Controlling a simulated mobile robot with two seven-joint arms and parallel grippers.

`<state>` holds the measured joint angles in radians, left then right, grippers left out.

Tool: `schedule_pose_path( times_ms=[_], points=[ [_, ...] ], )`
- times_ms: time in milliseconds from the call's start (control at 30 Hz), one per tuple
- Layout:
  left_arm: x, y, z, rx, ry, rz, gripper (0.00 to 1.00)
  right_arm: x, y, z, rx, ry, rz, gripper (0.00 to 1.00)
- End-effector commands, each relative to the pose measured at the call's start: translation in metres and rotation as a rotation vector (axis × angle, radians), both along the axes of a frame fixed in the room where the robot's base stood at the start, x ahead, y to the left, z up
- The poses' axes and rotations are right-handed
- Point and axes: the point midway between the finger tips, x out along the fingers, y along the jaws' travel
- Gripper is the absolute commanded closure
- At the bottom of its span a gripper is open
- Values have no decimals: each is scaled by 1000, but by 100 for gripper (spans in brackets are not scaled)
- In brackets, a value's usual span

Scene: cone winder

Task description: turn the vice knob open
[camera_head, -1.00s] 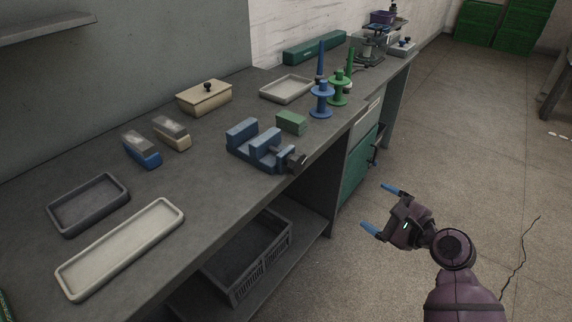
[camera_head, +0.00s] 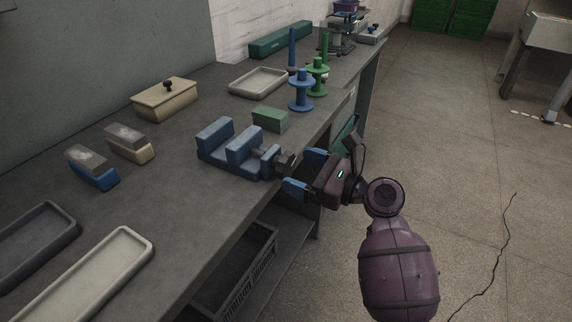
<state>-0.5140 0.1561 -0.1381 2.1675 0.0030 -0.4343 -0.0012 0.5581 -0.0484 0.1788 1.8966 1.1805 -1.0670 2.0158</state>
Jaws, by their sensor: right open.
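The blue vice (camera_head: 236,148) sits near the front edge of the grey bench, its jaws apart with a gap between them. Its dark knob (camera_head: 285,162) sticks out at the right end, over the bench edge. My right gripper (camera_head: 304,172) comes in from the right with its blue fingers pointing left toward the knob. The fingers are spread and empty. Their tips are close to the knob's right end; whether they touch it I cannot tell. My left gripper is out of view.
A green block (camera_head: 270,119) lies just behind the vice. Blue (camera_head: 301,92) and green (camera_head: 318,78) spools stand farther along the bench. A cream lidded box (camera_head: 165,100) stands at the back. Pale (camera_head: 88,282) and dark (camera_head: 35,248) trays lie at the lower left.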

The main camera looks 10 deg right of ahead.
Motion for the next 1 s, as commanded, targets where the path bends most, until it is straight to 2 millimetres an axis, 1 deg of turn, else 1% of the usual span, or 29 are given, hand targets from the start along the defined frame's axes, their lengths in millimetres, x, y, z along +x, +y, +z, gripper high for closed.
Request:
schedule_pose_path(
  times_ms=[33, 100, 300, 467, 667, 767, 900, 1000],
  points=[
    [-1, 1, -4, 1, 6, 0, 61, 5, 7, -3, 2, 3, 2, 13],
    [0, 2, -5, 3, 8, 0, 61, 10, 15, -3, 1, 3, 1, 13],
    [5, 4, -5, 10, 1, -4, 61, 20, 28, -2, 0, 1, 1, 13],
    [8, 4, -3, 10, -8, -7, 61, 22, 31, -1, -1, 0, 0, 13],
    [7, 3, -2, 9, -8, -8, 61, 22, 31, 0, -1, 0, 0, 13],
    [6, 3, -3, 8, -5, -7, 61, 22, 31, 0, -1, 0, 0, 27],
    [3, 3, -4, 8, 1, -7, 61, 22, 31, 0, -1, 0, -1, 48],
    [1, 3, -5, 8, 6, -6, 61, 22, 31, 0, -1, 0, 0, 62]
  ],
)
